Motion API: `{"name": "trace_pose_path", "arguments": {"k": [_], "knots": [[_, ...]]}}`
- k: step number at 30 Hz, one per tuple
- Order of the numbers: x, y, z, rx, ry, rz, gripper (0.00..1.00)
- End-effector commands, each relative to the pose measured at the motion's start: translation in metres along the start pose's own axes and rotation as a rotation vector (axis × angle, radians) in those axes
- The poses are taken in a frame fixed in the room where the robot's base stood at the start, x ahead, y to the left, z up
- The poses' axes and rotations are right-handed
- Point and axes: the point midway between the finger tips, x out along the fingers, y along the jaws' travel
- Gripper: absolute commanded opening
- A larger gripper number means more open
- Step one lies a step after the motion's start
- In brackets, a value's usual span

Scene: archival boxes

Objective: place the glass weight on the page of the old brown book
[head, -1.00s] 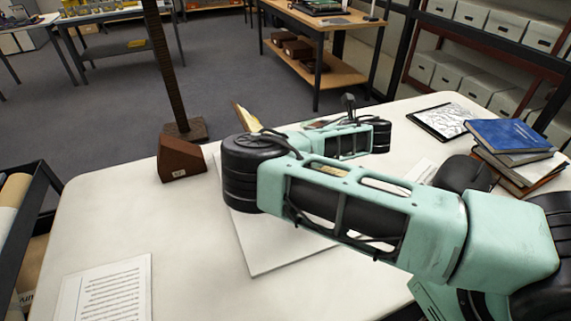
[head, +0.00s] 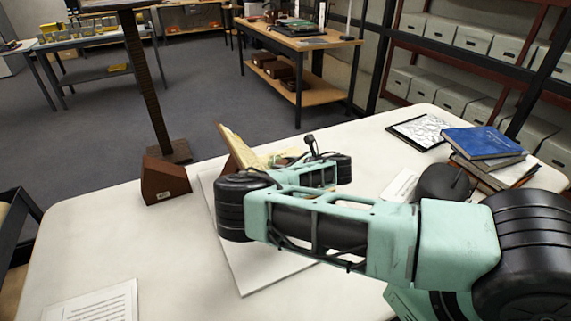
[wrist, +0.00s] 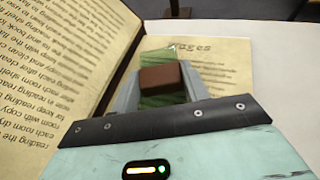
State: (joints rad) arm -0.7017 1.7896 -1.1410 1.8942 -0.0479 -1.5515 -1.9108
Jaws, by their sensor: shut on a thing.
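The old brown book lies open in the wrist view. Its printed left page (wrist: 50,65) stands tilted up, and its right page (wrist: 240,85) lies flatter. Part of the book (head: 240,148) shows in the head view behind my arm. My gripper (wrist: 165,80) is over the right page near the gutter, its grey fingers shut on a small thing. That thing shows green, streaked faces and a brown block-like top, and I take it to be the glass weight (wrist: 158,100). Whether it touches the page is unclear.
A white board (head: 252,268) lies under the book area on the white table (head: 185,250). A brown wedge (head: 165,182) and a dark post (head: 148,95) stand left. Stacked books (head: 485,145) and a framed drawing (head: 422,130) lie right. A printed sheet (head: 95,303) is front left.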

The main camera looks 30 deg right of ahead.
Motion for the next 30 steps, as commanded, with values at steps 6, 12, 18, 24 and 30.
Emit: {"name": "trace_pose_path", "arguments": {"k": [6,12,18,24,30], "knots": [[0.001,0.000,-0.001,-0.001,-0.002,0.000,0.15],[0.002,0.000,-0.004,0.000,-0.001,0.000,0.54],[0.002,0.000,-0.004,0.000,-0.001,0.000,0.67],[0.000,0.000,0.000,-0.001,-0.001,-0.001,0.67],[-0.027,-0.001,-0.002,-0.001,0.001,-0.005,0.67]]}}
